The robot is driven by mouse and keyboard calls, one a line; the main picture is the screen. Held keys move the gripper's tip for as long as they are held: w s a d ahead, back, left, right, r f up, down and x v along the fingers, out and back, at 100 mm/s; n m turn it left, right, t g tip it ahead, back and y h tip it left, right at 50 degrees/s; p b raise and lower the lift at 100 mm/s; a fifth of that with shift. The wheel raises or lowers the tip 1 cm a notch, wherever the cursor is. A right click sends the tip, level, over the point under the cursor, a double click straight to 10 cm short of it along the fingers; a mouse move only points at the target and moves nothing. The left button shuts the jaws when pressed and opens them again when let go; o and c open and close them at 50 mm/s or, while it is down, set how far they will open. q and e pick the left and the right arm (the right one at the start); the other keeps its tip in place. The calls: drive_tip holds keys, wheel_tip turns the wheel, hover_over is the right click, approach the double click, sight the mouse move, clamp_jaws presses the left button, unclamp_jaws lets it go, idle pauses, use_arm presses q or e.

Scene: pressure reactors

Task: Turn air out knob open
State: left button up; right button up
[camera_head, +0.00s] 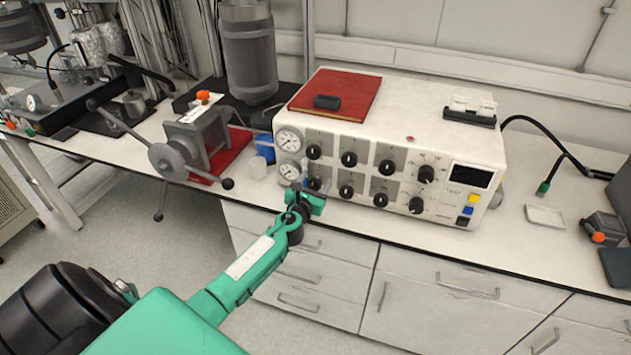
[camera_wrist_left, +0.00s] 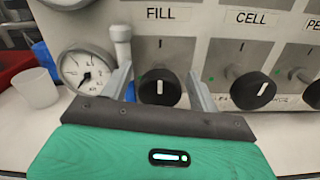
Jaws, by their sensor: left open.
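The white control box (camera_head: 420,130) on the bench has two rows of black knobs with white pointer lines. My left gripper (camera_head: 308,188) is at the lower left of its front panel. In the left wrist view the open fingers (camera_wrist_left: 159,72) stand on either side of a black knob (camera_wrist_left: 159,90) below the label FILL. Its white pointer is upright. I cannot tell whether the fingers touch it. No AIR OUT label is readable in either view. My right gripper is not in view.
Pressure gauges (camera_head: 289,140) sit left of the knobs; the lower one (camera_wrist_left: 87,72) is close beside my left finger. A clear cup (camera_wrist_left: 36,88) stands left of the box. A red binder (camera_head: 336,94) lies on top. A handwheel device (camera_head: 190,140) stands further left.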

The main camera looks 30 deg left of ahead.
use_arm(q)
drive_tip(key=shift+w+a, duration=0.1)
drive_tip(key=shift+w, duration=0.2)
drive_tip(key=c, duration=1)
drive_tip(key=shift+o, duration=0.2)
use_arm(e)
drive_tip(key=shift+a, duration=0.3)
